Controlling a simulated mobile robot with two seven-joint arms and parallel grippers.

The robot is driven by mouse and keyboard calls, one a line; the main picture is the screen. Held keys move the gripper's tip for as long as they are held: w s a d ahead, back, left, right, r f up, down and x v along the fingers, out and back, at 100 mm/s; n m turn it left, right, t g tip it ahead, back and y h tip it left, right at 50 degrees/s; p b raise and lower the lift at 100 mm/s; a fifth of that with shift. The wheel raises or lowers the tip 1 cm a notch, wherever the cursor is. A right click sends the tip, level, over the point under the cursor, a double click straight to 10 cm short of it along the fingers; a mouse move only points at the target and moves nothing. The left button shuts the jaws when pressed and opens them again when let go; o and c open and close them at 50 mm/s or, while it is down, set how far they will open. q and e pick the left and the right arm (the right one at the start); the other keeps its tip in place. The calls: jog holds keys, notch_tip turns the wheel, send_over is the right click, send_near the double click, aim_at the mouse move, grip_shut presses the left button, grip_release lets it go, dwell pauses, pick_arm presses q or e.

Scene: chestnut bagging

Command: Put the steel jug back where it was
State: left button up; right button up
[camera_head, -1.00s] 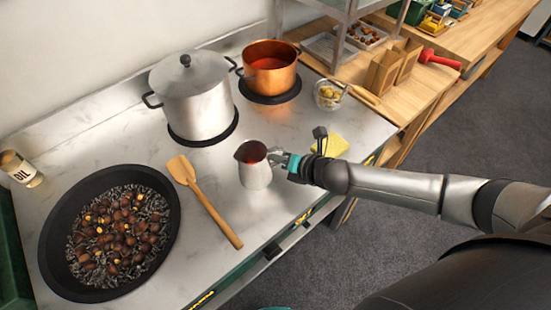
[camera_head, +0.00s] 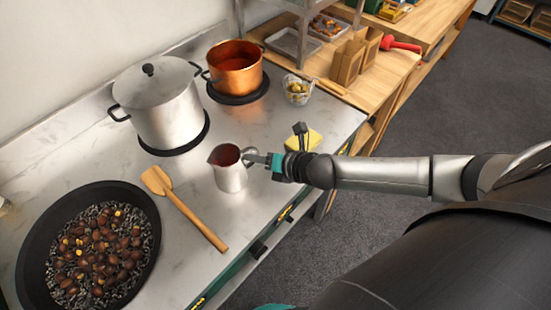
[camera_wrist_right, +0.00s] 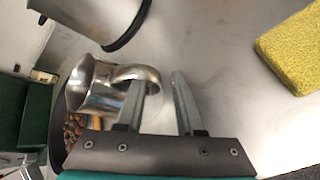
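The steel jug (camera_head: 230,172) stands upright on the steel worktop, right of the wooden spatula; its inside looks dark red. In the right wrist view the jug (camera_wrist_right: 92,88) lies sideways in the picture, its handle looping toward my fingers. My right gripper (camera_head: 256,158) is at the handle side of the jug. In the wrist view its two fingers (camera_wrist_right: 163,90) stand apart. The handle passes over the tip of the left finger, and the right finger is clear of it. I cannot tell if the finger touches the handle.
A lidded steel pot (camera_head: 165,108) and a copper pot (camera_head: 236,70) stand behind the jug. A wooden spatula (camera_head: 185,208) and a black pan (camera_head: 148,210) of chestnuts are on the left. A yellow sponge (camera_wrist_right: 292,50) and a glass bowl (camera_head: 298,90) are on the right.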

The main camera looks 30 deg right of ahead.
jog(key=v, duration=0.9)
jog(key=shift+p, duration=0.3)
